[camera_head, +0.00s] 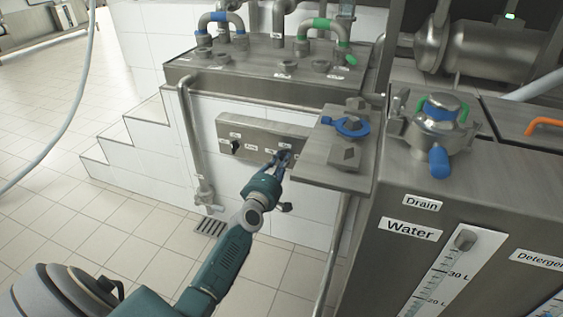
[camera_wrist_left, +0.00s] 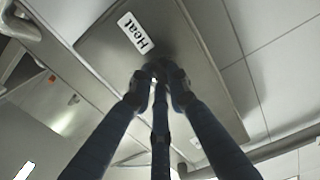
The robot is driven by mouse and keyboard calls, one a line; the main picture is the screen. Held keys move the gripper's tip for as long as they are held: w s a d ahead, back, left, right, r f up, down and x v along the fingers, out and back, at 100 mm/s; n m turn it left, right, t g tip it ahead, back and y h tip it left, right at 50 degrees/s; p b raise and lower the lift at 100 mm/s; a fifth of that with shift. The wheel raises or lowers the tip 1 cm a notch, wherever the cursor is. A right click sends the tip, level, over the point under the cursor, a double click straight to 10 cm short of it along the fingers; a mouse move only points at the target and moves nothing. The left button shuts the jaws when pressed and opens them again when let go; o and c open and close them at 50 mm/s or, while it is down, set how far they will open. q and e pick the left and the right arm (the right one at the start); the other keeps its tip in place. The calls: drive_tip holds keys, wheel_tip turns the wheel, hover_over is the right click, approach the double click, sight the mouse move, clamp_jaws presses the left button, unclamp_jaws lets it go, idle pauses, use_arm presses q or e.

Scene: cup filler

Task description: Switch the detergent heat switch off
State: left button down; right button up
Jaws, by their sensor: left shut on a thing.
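A grey metal switch panel (camera_head: 262,132) is on the white tiled wall below the pipe shelf. A dark knob (camera_head: 235,147) shows at its left end, and small labels too small to read run along it. My left gripper (camera_head: 284,157) is at the right part of the panel, with its fingers closed together against it. In the left wrist view the fingertips (camera_wrist_left: 158,72) meet just below a white "Heat" label (camera_wrist_left: 136,33). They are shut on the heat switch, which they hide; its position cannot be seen. My right gripper is not in view.
A metal ledge (camera_head: 310,170) with a blue-handled valve (camera_head: 350,125) juts out just right of my gripper. A vertical pipe (camera_head: 190,140) stands left of the panel. The metal tank with a "Water" label (camera_head: 410,229) is at right. The tiled floor (camera_head: 120,230) at left is clear.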

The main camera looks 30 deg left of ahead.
use_arm(q)
drive_tip(key=shift+f+n, duration=0.1)
drive_tip(key=shift+n, duration=0.4)
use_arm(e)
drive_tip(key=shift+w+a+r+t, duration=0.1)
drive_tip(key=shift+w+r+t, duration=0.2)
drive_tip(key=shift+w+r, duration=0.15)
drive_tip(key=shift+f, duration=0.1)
use_arm(q)
drive_tip(key=c, duration=1.7)
unclamp_jaws()
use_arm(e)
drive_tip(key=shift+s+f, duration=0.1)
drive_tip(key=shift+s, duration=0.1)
use_arm(q)
drive_tip(key=shift+o, duration=0.2)
drive_tip(key=shift+s, duration=0.1)
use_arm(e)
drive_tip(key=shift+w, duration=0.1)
use_arm(q)
drive_tip(key=v, duration=1.2)
